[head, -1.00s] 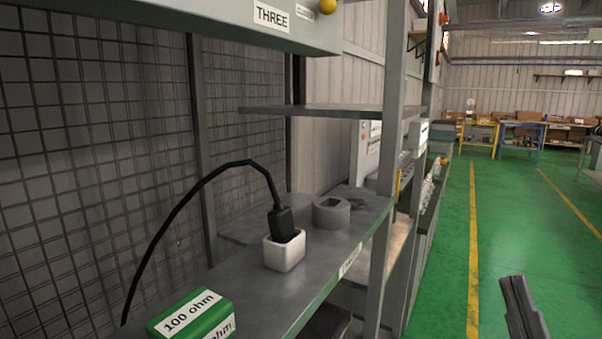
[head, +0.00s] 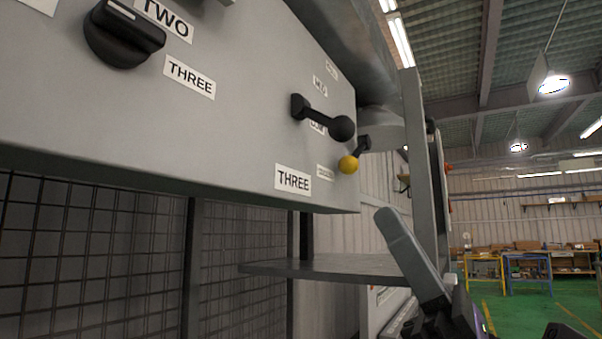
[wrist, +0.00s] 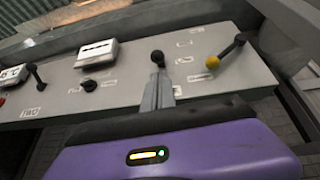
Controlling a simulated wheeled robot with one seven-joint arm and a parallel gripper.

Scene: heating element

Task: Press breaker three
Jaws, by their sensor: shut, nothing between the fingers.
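The breaker lever marked THREE looks to be the black-ball lever (head: 342,128) on the grey panel (head: 240,110), above a THREE label (head: 293,179). It also shows in the wrist view (wrist: 157,57), its ball just beyond my fingertips. My gripper (head: 386,218) is shut and empty, with its fingers pointing up, below and to the right of that lever in the head view. In the wrist view the shut fingers (wrist: 158,80) line up with the lever. I cannot tell whether they touch it.
A yellow-ball lever (head: 348,164) sits right of the black one. A black rotary knob (head: 120,38) is at upper left. Another black lever (wrist: 35,75) is at the left in the wrist view. A shelf (head: 330,268) and a grey post (head: 425,170) stand near my gripper.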

